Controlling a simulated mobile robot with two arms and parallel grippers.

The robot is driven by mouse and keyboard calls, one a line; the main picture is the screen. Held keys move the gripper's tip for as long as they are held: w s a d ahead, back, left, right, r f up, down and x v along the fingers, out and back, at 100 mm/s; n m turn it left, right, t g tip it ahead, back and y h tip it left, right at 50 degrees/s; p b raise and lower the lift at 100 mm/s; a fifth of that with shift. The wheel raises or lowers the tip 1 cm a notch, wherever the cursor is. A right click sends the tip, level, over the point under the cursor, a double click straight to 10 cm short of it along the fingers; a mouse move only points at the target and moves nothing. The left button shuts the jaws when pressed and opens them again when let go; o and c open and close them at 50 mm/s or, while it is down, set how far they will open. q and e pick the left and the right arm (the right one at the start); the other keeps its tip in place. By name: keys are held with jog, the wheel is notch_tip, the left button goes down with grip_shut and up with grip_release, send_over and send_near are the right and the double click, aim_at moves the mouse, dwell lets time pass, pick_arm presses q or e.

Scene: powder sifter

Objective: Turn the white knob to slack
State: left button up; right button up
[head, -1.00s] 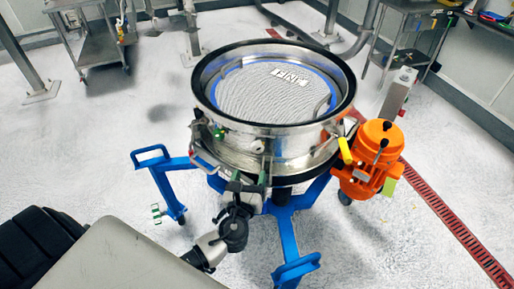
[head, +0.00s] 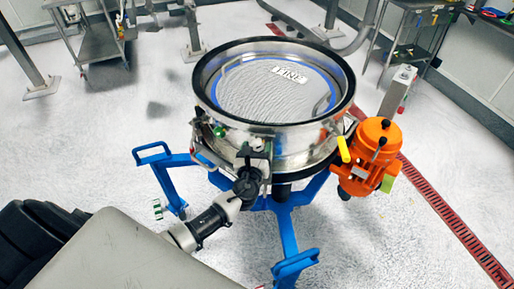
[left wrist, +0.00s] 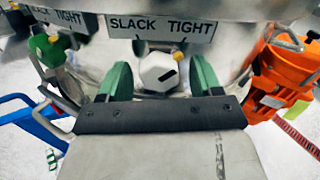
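The white knob (left wrist: 158,73) is faceted and has a black mark on its face. It sits on the sifter's metal wall (head: 300,150), below a label plate (left wrist: 162,26) reading SLACK on the left and TIGHT on the right. In the left wrist view the green fingers of my left gripper (left wrist: 161,72) are open, one on each side of the knob, with visible gaps. In the head view my left gripper (head: 253,163) is at the sifter's front and partly covers that area. My right gripper is not in view.
A green knob (left wrist: 48,49) with a metal lever is left of the white knob. An orange motor (head: 369,150) stands right of the sifter. Blue frame legs (head: 286,228) spread below it. A red floor grate (head: 440,207) runs along the right.

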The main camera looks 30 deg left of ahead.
pick_arm(q)
jog(key=c, duration=0.9)
jog(key=n+b, duration=0.3)
jog(key=shift+f+n, duration=0.2)
jog(key=shift+n, duration=0.1)
jog(key=n+b, duration=0.4)
jog(key=n, duration=0.1)
jog(key=shift+d, duration=0.1)
jog(key=n+b, duration=0.2)
jog(key=n, duration=0.2)
jog(key=shift+r+n, duration=0.15)
jog(key=shift+n, duration=0.25)
jog(key=shift+r+n+b, duration=0.15)
jog(key=shift+n+b, duration=0.65)
jog(key=shift+n, duration=1.5)
